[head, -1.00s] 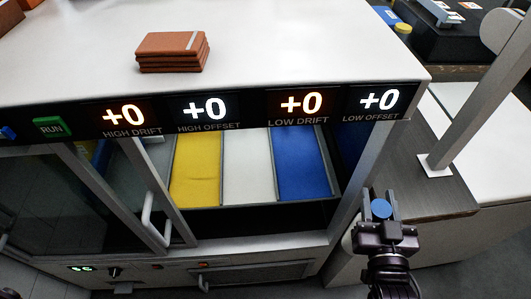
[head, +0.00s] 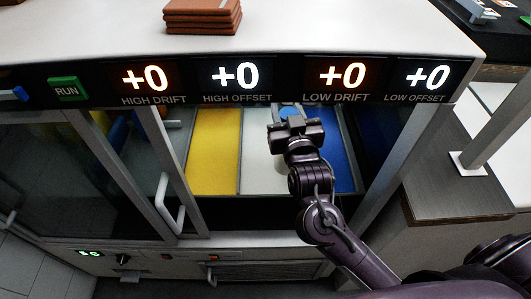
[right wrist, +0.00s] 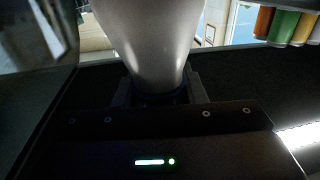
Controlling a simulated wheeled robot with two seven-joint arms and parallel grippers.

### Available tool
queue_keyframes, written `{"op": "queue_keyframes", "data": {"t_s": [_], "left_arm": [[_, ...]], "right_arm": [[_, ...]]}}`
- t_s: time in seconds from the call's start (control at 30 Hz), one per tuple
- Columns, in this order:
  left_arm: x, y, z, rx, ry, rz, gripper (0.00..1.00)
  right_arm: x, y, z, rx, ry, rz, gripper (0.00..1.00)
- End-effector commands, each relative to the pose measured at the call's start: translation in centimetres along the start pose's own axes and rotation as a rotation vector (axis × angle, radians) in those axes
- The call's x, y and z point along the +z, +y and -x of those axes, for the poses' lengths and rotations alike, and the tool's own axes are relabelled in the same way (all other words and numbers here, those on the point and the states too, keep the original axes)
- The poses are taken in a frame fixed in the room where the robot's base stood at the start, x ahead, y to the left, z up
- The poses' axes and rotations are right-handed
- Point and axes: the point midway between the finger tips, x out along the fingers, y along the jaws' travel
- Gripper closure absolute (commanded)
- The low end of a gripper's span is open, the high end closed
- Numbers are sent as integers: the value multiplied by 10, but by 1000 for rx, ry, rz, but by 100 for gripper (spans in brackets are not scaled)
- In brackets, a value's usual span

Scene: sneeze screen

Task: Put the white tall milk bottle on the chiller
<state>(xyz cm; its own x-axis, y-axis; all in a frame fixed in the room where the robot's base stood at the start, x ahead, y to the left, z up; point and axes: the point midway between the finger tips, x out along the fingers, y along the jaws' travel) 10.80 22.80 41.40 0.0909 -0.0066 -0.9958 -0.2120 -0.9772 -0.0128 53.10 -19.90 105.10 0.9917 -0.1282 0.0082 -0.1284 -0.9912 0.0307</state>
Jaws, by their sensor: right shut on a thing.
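My right gripper (head: 292,124) is shut on the white milk bottle (right wrist: 148,45). The bottle's pale body rises between the fingers in the right wrist view. In the head view its blue cap (head: 290,113) shows just beyond the gripper, which hides most of the body. The gripper and bottle are at the open front of a white cabinet (head: 350,25), over its white and blue strips; I cannot tell whether the bottle touches them. No label marks this cabinet as the chiller. My left gripper is out of view.
The compartment has a yellow strip (head: 213,150), a white strip (head: 256,145) and a blue strip (head: 333,150). A glass door with a white handle (head: 165,205) stands at left. Brown blocks (head: 202,14) lie on top. A front panel with lit readouts (head: 235,75) overhangs the opening.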

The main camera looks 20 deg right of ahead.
Motion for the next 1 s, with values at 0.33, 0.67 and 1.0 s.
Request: {"op": "queue_keyframes", "data": {"t_s": [0.33,0.67,1.0], "left_arm": [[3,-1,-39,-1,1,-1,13],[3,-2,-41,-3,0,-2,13],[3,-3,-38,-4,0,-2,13]], "right_arm": [[-48,-25,-70,2,1,-29,100],[-35,-32,-80,-8,-12,-29,100],[7,-33,-79,-8,-9,-31,100]]}}
